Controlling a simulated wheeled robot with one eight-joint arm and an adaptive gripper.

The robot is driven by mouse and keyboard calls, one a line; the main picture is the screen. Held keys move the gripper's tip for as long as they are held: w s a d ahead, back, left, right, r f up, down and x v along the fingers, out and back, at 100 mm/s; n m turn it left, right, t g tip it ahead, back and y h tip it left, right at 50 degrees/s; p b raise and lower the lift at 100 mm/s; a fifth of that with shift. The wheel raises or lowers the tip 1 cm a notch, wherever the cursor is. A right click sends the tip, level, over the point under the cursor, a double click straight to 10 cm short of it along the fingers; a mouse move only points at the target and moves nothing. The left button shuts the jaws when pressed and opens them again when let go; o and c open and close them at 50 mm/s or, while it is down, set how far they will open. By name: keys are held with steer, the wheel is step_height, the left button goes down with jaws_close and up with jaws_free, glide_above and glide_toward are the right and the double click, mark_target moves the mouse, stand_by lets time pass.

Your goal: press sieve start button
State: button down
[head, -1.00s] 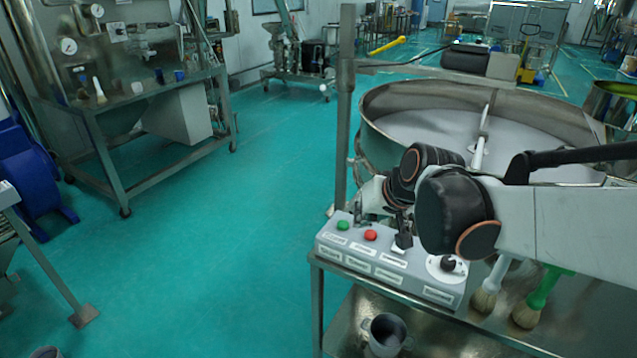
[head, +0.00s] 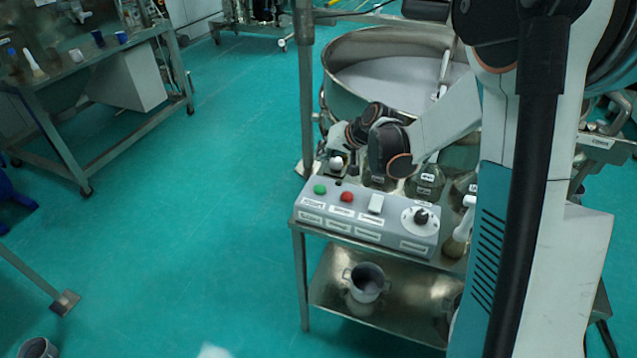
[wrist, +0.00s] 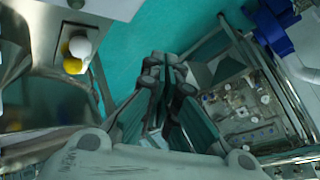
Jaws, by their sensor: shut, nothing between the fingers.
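A grey control box (head: 365,222) sits at the front edge of a metal table, in the head view. The green button (head: 320,189) is at its left end, which I take to be the start button; its label is too small to read. A red button (head: 346,197) is to its right. My gripper (head: 337,150) is partly hidden by its own wrist and shows just behind the box's back left edge, apart from the green button. In the wrist view my gripper (wrist: 160,72) has its fingers together, with nothing between them. I cannot make out the green button there.
A white switch (head: 376,203) and a black knob (head: 421,216) are on the same box. The round sieve (head: 335,95) stands behind, and an upright post (head: 304,80) rises at left. A metal cup (head: 367,283) is on the lower shelf. Open floor (head: 170,240) lies left.

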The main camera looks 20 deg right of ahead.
mark_target(323, 186)
stand_by(0.4)
steer(key=shift+f+b, duration=3.05)
steer(key=shift+f, duration=1.35)
steer(key=shift+f, duration=0.15)
steer(key=shift+f+b, duration=0.25)
steer(key=shift+b, duration=0.2)
steer(key=shift+f+b, duration=0.55)
steer(key=shift+f, duration=0.05)
steer(key=shift+r, duration=0.1)
steer(key=shift+r+p, duration=0.6)
steer(key=shift+r, duration=0.3)
steer(key=shift+r+p, duration=1.5)
steer(key=shift+r, duration=1)
